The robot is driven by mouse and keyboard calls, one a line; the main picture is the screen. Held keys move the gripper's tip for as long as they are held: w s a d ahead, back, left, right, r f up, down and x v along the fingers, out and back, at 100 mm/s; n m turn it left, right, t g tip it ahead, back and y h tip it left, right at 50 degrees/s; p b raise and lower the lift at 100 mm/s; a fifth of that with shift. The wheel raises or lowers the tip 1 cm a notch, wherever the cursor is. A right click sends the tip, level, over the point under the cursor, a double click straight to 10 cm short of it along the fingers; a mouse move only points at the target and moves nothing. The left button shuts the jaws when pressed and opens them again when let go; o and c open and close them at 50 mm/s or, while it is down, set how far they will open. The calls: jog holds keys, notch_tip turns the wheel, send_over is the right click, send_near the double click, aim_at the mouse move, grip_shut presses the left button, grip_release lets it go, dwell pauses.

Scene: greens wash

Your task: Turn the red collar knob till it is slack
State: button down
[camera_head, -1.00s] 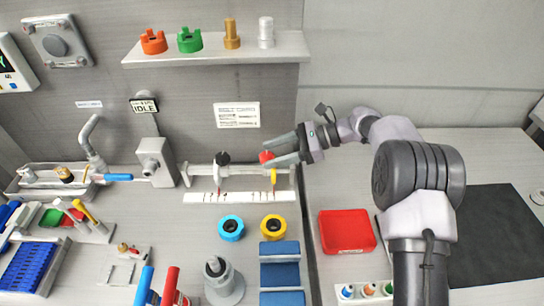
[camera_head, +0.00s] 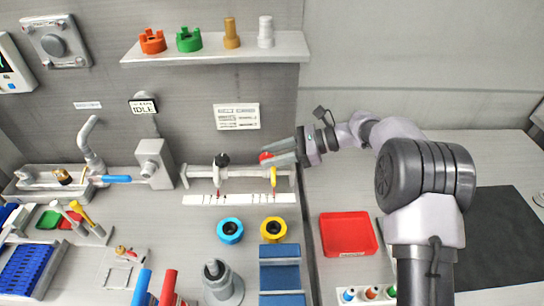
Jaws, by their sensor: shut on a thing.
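The red collar knob (camera_head: 265,156) sits on top of the right end of the pale horizontal rail (camera_head: 240,173) at the back wall. My gripper (camera_head: 270,152) reaches in from the right and is shut on the red knob. Its fingers partly hide the knob. A yellow pointer (camera_head: 273,178) hangs below the knob, over a white marked strip (camera_head: 240,199). A black knob (camera_head: 221,160) stands on the same rail to the left, apart from my gripper. Whether the collar is tight or slack cannot be seen.
A shelf (camera_head: 215,57) with coloured caps runs above the rail. Blue (camera_head: 230,221) and yellow (camera_head: 274,220) rings lie in front of it. A red tray (camera_head: 347,226) is at the right. A grey tap (camera_head: 91,150) stands at the left.

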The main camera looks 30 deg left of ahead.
jog(key=m+t+b, duration=0.1)
jog(key=b, duration=0.1)
jog(key=m+t+y+b, duration=0.1)
jog(key=b, duration=0.1)
jog(key=m+t+b, duration=0.1)
jog(key=t+b, duration=0.1)
jog(key=shift+s+d+f+m, duration=0.1)
jog(key=shift+s+f+m, duration=0.2)
jog(key=shift+f+m, duration=0.1)
jog(key=m+t, duration=0.1)
jog(key=m+t+b, duration=0.1)
jog(key=t, duration=0.1)
jog(key=shift+s+r+b, duration=0.15)
jog(key=shift+r+b, duration=0.1)
jog(key=shift+b, duration=0.05)
jog(key=shift+s+r+m+t, duration=0.1)
jog(key=shift+m+t, duration=1.1)
jog(key=shift+m, duration=0.1)
jog(key=shift+m+t, duration=0.3)
jog(key=c, duration=0.9)
grip_release()
